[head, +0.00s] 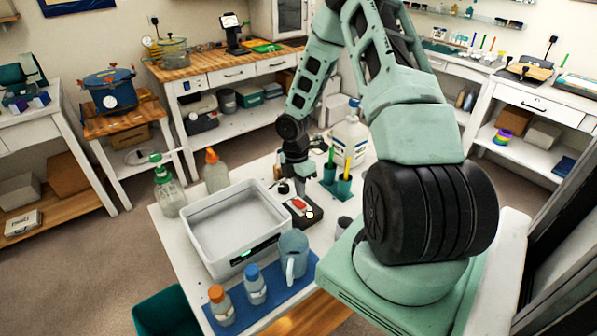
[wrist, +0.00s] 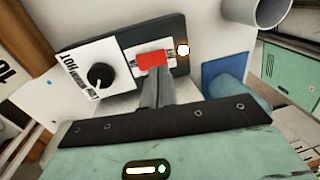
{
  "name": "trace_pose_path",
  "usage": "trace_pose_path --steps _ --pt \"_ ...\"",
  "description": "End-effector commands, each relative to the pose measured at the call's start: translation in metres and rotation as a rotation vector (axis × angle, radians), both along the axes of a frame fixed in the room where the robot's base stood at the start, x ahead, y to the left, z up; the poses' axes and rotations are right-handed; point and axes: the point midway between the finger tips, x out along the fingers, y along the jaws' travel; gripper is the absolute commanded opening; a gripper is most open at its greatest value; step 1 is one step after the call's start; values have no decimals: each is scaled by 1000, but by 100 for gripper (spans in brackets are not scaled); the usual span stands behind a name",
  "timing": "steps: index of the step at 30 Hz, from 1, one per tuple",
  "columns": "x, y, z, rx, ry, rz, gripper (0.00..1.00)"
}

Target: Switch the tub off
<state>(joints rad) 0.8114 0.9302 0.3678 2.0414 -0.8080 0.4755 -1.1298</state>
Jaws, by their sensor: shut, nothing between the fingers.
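The white tub (head: 222,264) sits on the white table with a small green light on its front wall. A dark control box (head: 291,211) stands at its right side. In the wrist view the control box (wrist: 181,69) carries a black dial (wrist: 100,75) on a white WARM/HOT label, a red switch (wrist: 152,59) and a lit white lamp (wrist: 183,50). My gripper (head: 300,191) is shut and empty, just above the box. In the wrist view its closed fingertips (wrist: 154,82) are right at the lower edge of the red switch. I cannot tell whether they touch it.
A blue mat (head: 272,303) in front holds small bottles and a jug (head: 293,255). A large white bottle (head: 349,138) and green cups with sticks (head: 343,187) stand close to my gripper.

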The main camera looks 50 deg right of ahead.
Motion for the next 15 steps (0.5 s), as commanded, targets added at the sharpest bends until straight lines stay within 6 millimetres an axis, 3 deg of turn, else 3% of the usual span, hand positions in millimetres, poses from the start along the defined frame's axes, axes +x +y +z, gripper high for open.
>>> trace_pose_path --steps 6,15 --pt "-4 1 -25 0 1 1 0" --pt "-4 1 -32 0 -2 0 0"
